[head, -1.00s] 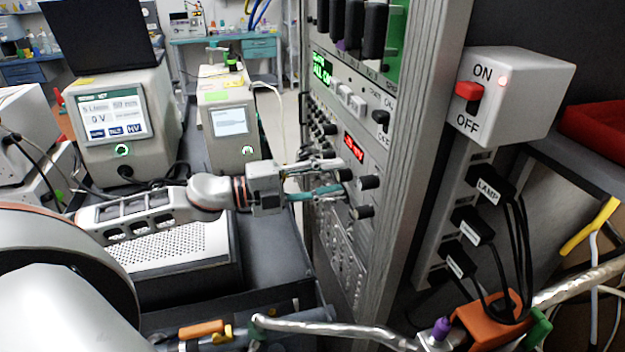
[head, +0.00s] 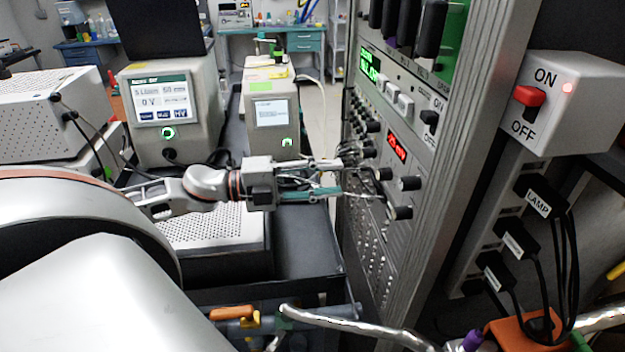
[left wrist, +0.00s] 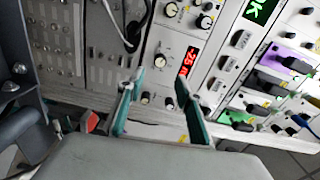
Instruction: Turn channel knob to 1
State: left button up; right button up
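The instrument rack panel with black knobs stands right of centre in the head view. Around its red lit display (head: 397,147) are an upper knob (head: 383,174), a right knob (head: 410,183) and a lower knob (head: 400,212). I cannot read which is the channel knob. In the left wrist view, a knob with a white dial (left wrist: 163,56) sits left of the red display (left wrist: 188,60). My left gripper (head: 338,178) points at the panel, its teal fingers apart and empty. In the left wrist view the gripper (left wrist: 158,86) shows panel between its fingers. My right gripper is not in view.
A white switch box (head: 572,103) with a red switch is at the right. Labelled black plugs (head: 540,203) hang below it. Two bench instruments (head: 172,115) stand behind my left arm. A silvery hose (head: 375,330) crosses the front. Cables hang near the knobs.

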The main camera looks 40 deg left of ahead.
pick_arm(q)
jog(key=shift+v, duration=1.55)
